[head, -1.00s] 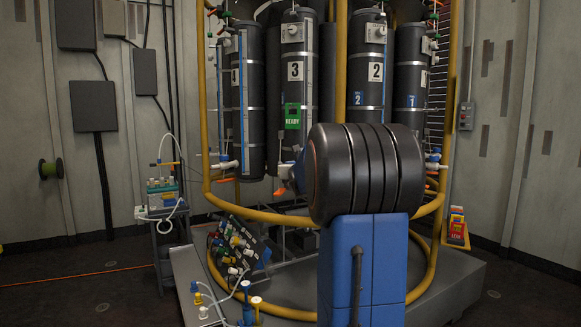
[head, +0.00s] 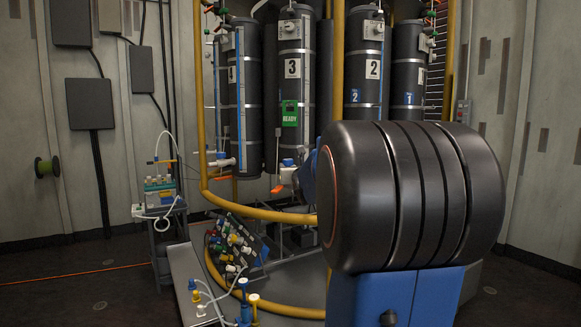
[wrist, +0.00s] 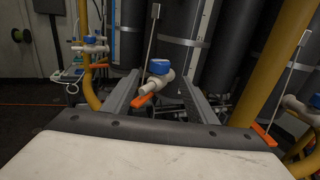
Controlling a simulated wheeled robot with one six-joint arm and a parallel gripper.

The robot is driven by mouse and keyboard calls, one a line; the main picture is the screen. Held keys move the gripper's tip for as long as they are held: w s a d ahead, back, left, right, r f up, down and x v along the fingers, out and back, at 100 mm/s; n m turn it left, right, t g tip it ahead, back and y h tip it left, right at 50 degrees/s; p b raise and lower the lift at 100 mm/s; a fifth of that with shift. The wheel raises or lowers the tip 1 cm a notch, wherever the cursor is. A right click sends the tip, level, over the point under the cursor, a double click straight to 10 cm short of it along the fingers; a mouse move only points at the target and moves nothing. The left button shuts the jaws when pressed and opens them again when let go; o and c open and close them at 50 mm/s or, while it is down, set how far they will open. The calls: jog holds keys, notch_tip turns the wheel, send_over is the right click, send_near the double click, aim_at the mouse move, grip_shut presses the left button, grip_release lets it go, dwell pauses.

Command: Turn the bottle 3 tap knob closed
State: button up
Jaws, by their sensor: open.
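Bottle 3 (head: 292,70) is a dark cylinder with a white number label in the head view. Its white tap (head: 286,171), with blue on top and an orange lever (head: 278,188), sits at its lower end, partly hidden by my arm. In the wrist view, a white tap with a round blue knob (wrist: 159,67) and an orange lever (wrist: 143,100) is near the centre. My gripper (wrist: 160,77) is open, its two grey fingers pointing forward on either side of this tap. I cannot tell whether they touch it.
A green READY tag (head: 290,114) hangs on bottle 3. Bottle 2 (head: 365,90) and other bottles stand around it. A yellow pipe frame (head: 262,213) circles the rack. Neighbouring taps show left (wrist: 92,46) and right in the wrist view. A small trolley (head: 160,215) stands left.

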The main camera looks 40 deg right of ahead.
jog(key=v, duration=0.7)
